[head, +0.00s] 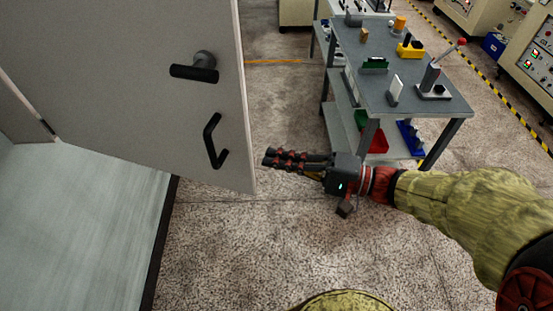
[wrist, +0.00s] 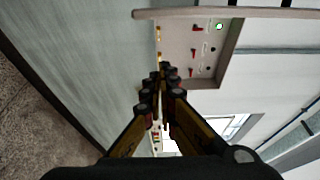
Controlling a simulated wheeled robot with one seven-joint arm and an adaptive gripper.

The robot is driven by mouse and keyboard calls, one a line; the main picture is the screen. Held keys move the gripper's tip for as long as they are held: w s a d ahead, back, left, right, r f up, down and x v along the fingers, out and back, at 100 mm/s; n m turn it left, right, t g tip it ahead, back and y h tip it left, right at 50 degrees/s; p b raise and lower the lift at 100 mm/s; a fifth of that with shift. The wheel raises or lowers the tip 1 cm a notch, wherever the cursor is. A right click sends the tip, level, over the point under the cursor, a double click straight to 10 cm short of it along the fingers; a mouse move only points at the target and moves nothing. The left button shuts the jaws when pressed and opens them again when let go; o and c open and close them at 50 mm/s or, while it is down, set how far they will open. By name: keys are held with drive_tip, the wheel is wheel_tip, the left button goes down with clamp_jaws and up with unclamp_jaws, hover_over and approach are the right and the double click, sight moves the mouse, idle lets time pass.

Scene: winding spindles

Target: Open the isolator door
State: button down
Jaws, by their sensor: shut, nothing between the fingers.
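The isolator door (head: 120,75) is a grey panel filling the upper left of the head view. It stands swung out at an angle, with a pale interior floor beside it. It carries a dark lever handle (head: 194,72) on a round boss and a black bent pull (head: 214,141) below. My gripper (head: 268,158) is shut and empty, just right of the door's free edge in the picture, with its fingers pointing left. Whether the fingertips touch the door cannot be told. In the wrist view, the fingertips (wrist: 168,72) are together with nothing between them.
The pale interior floor (head: 80,220) has a dark edge. A grey workbench (head: 450,104) with tools and small parts stands right of the door, behind my arm. Speckled floor (head: 230,245) in front is clear. The wrist view shows a panel with red switches (wrist: 197,50).

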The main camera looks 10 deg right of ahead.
drive_tip(key=v, duration=0.9)
drive_tip(key=shift+w+d+p, duration=0.2)
drive_tip(key=shift+d+p, duration=0.1)
drive_tip(key=shift+p, duration=0.15)
